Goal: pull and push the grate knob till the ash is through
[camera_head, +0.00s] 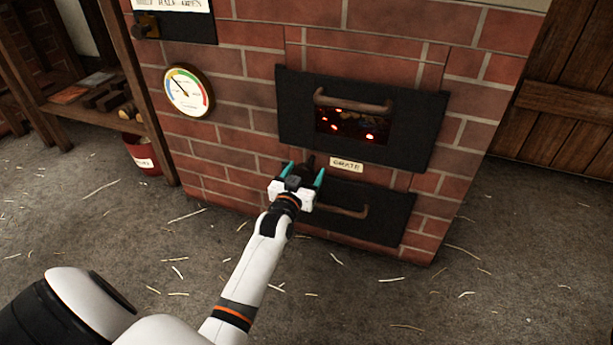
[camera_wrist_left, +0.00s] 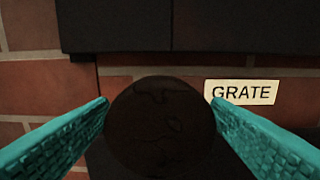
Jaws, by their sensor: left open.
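The grate knob (camera_wrist_left: 160,125) is a dark round knob at the centre of the left wrist view. A label reading GRATE (camera_wrist_left: 241,92) is on the brick to its right, and the label also shows in the head view (camera_head: 346,164). My left gripper (camera_head: 303,174) is open, with its teal fingers on either side of the knob; I cannot tell whether they touch it. In the head view the knob (camera_head: 308,160) is a small dark shape between the fingertips, partly hidden by the gripper. My right gripper is not in view.
The upper black door (camera_head: 290,110) has a curved handle and a window with glowing embers. A lower black door (camera_head: 390,222) with a handle is below the label. A round gauge (camera_head: 188,91) is on the brick wall. A shelf and red bucket (camera_head: 143,158) stand left. Straw litters the floor.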

